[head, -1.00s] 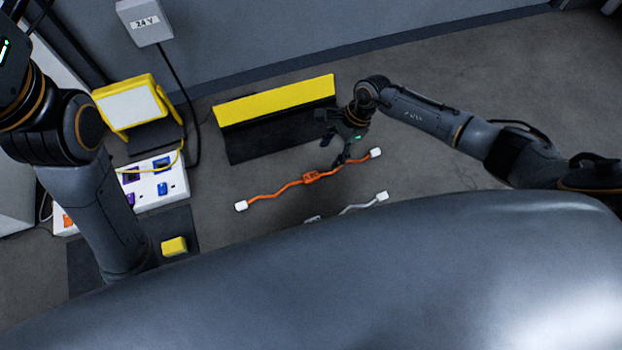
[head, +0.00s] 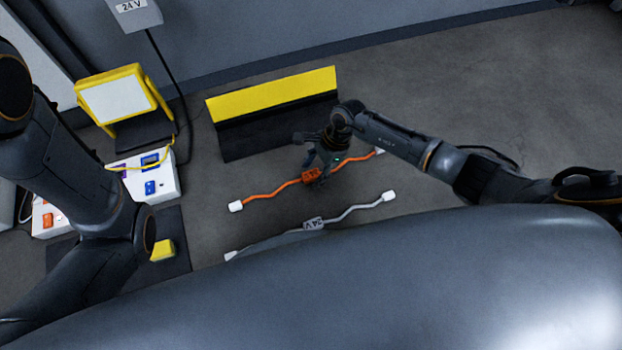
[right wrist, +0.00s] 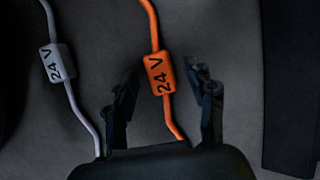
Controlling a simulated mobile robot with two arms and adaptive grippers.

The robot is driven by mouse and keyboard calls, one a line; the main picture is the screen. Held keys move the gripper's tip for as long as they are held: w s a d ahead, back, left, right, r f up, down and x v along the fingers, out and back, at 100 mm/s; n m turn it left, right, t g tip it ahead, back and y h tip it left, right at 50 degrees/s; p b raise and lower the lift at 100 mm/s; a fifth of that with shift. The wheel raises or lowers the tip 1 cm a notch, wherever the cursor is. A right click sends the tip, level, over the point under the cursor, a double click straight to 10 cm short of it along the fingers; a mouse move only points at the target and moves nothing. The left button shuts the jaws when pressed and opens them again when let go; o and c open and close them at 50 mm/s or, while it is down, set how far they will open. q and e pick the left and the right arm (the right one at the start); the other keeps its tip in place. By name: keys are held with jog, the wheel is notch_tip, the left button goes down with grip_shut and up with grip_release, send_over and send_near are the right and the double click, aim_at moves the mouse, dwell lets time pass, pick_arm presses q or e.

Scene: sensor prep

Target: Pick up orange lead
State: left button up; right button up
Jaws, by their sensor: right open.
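The orange lead (head: 268,193) lies on the grey floor, with white plugs at its ends and an orange 24 V tag (right wrist: 159,75) at its middle. My right gripper (head: 320,178) is over the lead by its tag. In the right wrist view the right gripper (right wrist: 164,75) is open, with a finger on each side of the orange lead and its tag between them. I cannot tell its exact height above the lead. The right arm hides part of the lead's right half.
A grey lead (head: 352,211) with a 24 V tag lies nearer, partly hidden by my body. A yellow and black ramp-like block (head: 272,95) lies behind. A white socket box (head: 167,185), a yellow-framed lamp (head: 118,100) and a yellow block (head: 163,250) are at left.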

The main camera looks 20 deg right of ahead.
jog(key=shift+a+f, duration=0.1)
jog(key=shift+f, duration=0.05)
grip_shut()
dwell(0.4)
